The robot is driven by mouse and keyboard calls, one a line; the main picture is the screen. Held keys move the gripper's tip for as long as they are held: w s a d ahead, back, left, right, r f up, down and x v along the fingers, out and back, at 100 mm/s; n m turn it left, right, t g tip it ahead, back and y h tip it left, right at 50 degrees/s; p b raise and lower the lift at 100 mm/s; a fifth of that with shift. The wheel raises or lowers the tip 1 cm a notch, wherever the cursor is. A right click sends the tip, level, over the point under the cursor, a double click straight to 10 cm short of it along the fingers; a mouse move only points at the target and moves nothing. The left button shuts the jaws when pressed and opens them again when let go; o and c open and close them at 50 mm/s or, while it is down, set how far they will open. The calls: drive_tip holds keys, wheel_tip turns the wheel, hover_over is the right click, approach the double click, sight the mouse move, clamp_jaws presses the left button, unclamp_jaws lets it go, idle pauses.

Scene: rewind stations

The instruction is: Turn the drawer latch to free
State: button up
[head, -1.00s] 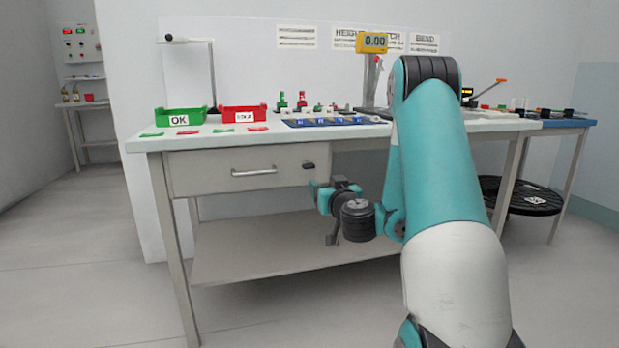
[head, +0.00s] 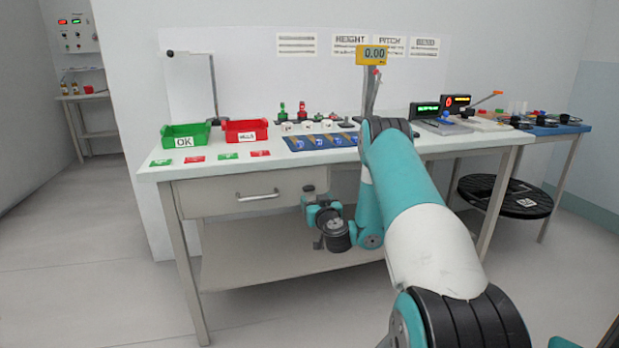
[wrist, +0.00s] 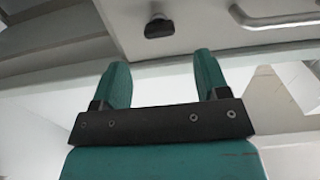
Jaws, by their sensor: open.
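The drawer (head: 240,194) under the workbench top is closed, with a metal bar handle (head: 258,197) on its front. The drawer latch (head: 308,189) is a small dark knob at the right end of the drawer front. In the wrist view the latch (wrist: 159,27) shows ahead of my gripper, with the bar handle (wrist: 278,16) to its right. My gripper (wrist: 160,82) is open and empty, its two teal fingers apart, pointing toward the latch with a gap between. In the head view my wrist sits just below and in front of the latch, and the fingertips are hard to make out.
On the bench top (head: 350,156) stand a green OK bin (head: 186,137), a red bin (head: 246,131), coloured cards, a blue mat (head: 320,141) and a yellow display (head: 374,55). A lower shelf (head: 270,262) lies beneath. A black round platform (head: 506,197) stands at the right. The floor at left is clear.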

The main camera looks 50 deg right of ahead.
sight(310, 190)
drive_tip(key=p+x, duration=0.3)
drive_tip(key=p, duration=0.1)
drive_tip(key=shift+w+r, duration=0.15)
drive_tip(key=shift+r, duration=0.05)
drive_tip(key=shift+p+x, duration=1.2)
drive_tip(key=shift+x, duration=1.05)
drive_tip(key=shift+d+f, duration=0.15)
drive_tip(key=shift+f, duration=0.05)
drive_tip(key=c, duration=0.9)
